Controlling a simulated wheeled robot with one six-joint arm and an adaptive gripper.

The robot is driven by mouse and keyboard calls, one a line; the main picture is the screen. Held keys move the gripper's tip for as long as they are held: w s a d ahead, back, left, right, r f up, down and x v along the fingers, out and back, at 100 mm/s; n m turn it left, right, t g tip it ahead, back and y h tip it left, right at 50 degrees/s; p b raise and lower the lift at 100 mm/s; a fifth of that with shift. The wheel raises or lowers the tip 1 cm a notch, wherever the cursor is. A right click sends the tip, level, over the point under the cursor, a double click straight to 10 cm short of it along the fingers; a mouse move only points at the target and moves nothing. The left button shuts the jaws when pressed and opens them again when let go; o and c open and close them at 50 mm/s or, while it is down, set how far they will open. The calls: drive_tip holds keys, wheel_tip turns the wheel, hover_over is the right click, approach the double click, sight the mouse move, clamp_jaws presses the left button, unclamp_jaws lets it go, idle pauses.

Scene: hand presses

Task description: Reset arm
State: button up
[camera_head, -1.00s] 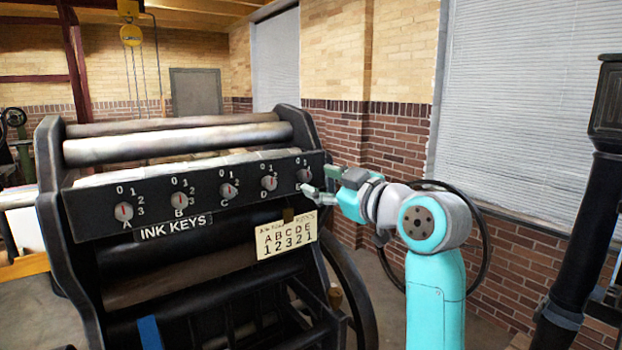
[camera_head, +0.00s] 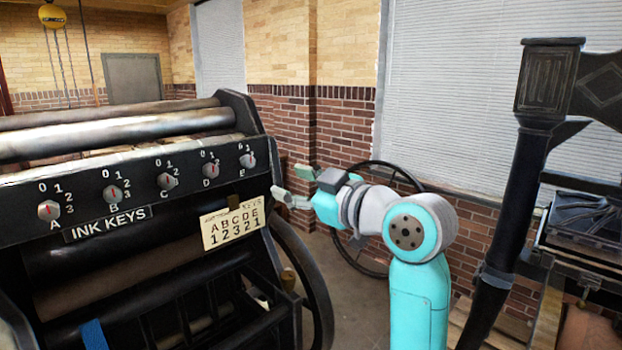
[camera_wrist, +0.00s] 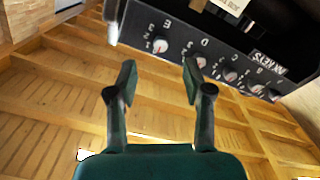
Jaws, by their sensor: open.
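My arm is teal and grey. My gripper (camera_head: 291,186) is in the air to the right of the ink key panel (camera_head: 130,230), apart from it and holding nothing. In the wrist view, the two fingers of my gripper (camera_wrist: 159,85) are spread with empty space between them. The panel carries several knobs labelled A to E. Knob E (camera_head: 247,160) is the closest to my gripper, and knob A (camera_head: 48,210) is at the far left. A card (camera_head: 234,222) below the panel reads A B C D E over 1 2 3 2 1.
The press's dark flywheel (camera_head: 318,290) stands below my gripper. A black cast-iron press (camera_head: 520,170) stands at the right. A brick wall (camera_head: 345,125) with shuttered windows is behind. The air around my gripper is clear.

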drive_tip(key=s+d+f+m+t+h, duration=0.1)
drive_tip(key=d+f+m+t+h, duration=0.2)
drive_tip(key=f, duration=0.9)
drive_tip(key=d+f+m+h, duration=0.1)
drive_tip(key=d+f+m, duration=0.35)
drive_tip(key=f, duration=0.75)
drive_tip(key=s+d+f+m+t+h, duration=0.1)
drive_tip(key=s+d+f+m+h, duration=0.1)
drive_tip(key=s+d+f, duration=0.45)
drive_tip(key=s+d+f+m+h, duration=0.15)
drive_tip(key=s+f, duration=0.25)
drive_tip(key=f, duration=0.5)
drive_tip(key=s+d+f+m+h, duration=0.2)
drive_tip(key=s+d+f, duration=0.15)
drive_tip(key=s, duration=0.55)
drive_tip(key=s+d+f+m+h, duration=0.1)
drive_tip(key=s+d+f+h, duration=0.15)
drive_tip(key=s+f, duration=0.4)
drive_tip(key=s+d+r, duration=0.2)
drive_tip(key=s, duration=1)
drive_tip(key=s+d+r+m+h, duration=0.1)
drive_tip(key=s+r, duration=0.2)
drive_tip(key=s, duration=0.9)
drive_tip(key=shift+d+g+h, duration=0.3)
drive_tip(key=shift+d, duration=0.1)
